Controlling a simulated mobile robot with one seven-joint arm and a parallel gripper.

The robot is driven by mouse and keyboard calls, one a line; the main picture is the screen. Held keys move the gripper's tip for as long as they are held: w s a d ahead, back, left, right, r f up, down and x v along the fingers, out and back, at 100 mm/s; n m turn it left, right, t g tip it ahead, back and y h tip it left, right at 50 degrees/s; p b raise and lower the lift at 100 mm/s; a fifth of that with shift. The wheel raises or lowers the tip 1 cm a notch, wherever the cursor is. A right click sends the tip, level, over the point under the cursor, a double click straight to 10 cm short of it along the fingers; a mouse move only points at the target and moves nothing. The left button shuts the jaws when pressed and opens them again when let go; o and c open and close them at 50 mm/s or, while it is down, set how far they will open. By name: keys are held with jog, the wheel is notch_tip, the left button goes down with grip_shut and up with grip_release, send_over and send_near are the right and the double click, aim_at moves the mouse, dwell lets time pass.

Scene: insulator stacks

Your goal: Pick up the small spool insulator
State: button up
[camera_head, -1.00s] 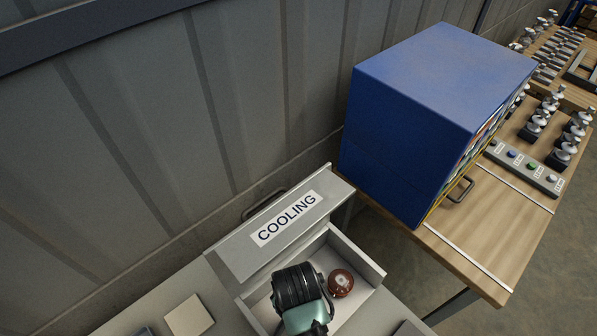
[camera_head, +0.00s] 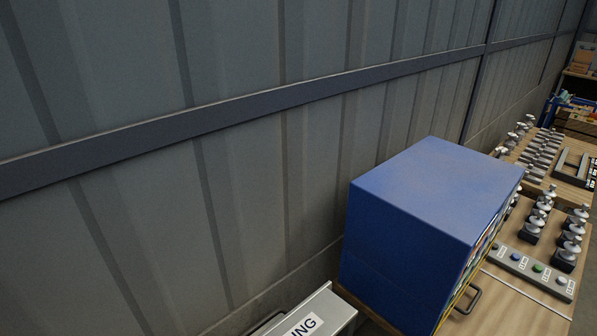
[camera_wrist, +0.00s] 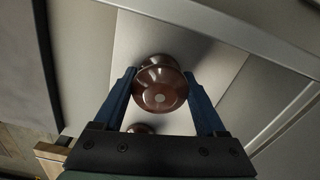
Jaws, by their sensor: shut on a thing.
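A glossy brown, round spool insulator (camera_wrist: 160,92) shows in the wrist view between the blue fingers of my gripper (camera_wrist: 159,76). The fingers are shut on its two sides. A second brown round piece (camera_wrist: 140,128) shows partly below it, mostly hidden behind my gripper's dark crosspiece. I cannot tell how far the held insulator is above the pale surface behind it.
The grey bin's label panel (camera_head: 303,327) shows at the bottom edge of the head view. A blue cabinet (camera_head: 430,200) stands to its right on a wooden table (camera_head: 505,312). A ribbed wall closes the back.

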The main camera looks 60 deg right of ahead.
jog(key=c, duration=0.5)
jog(key=shift+r, duration=0.1)
